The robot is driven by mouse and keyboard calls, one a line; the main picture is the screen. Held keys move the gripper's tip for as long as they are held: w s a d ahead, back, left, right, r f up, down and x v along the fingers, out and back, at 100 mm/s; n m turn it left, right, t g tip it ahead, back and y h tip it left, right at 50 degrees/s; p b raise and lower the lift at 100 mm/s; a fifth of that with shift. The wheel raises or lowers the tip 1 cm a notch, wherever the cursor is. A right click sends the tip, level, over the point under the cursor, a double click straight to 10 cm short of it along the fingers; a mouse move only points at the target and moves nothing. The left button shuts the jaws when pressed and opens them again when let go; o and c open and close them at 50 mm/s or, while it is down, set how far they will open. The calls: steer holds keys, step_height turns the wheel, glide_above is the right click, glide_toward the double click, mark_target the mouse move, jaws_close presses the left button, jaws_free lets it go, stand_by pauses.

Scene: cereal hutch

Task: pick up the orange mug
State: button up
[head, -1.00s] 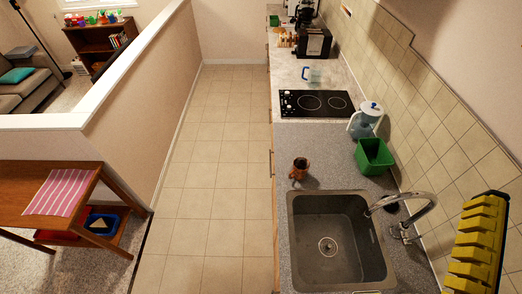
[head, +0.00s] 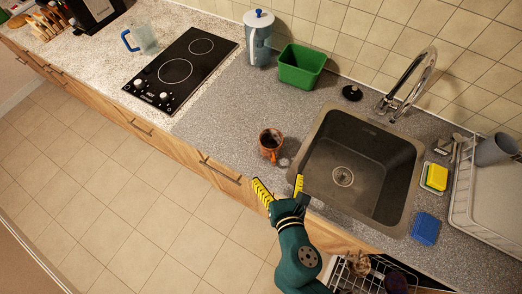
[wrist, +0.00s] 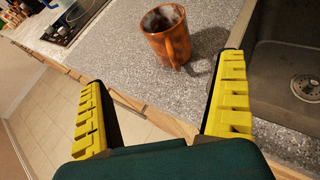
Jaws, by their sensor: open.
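The orange mug (head: 270,144) stands upright on the grey counter, left of the sink and close to the counter's front edge. It is orange-brown with a dark inside. In the wrist view the mug (wrist: 167,36) is ahead of the fingers, and its handle faces my gripper. My gripper (head: 278,186) is in front of the mug, near the counter edge, with its yellow-padded fingers spread wide. In the wrist view the gripper (wrist: 163,108) is open and empty, and its fingers do not touch the mug.
The sink (head: 362,165) is just right of the mug. A green container (head: 301,70), a jug (head: 258,40) and the black cooktop (head: 180,66) are farther back and left. A dish rack (head: 490,185) is at the right. An open dishwasher rack (head: 355,275) is below the counter.

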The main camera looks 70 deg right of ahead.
steer(key=f+n, duration=0.1)
steer(key=f, duration=0.1)
glide_toward(269, 137)
steer(key=shift+w+a+f+b, duration=0.1)
steer(key=shift+w+a+b, duration=0.05)
steer(key=shift+w+b, duration=0.2)
steer(key=x, duration=0.2)
steer(key=b+x, duration=0.1)
steer(key=x, duration=0.2)
steer(key=shift+s+d+f, duration=0.1)
steer(key=shift+d+f, duration=0.05)
steer(key=shift+d, duration=0.2)
steer(key=c, duration=1.1)
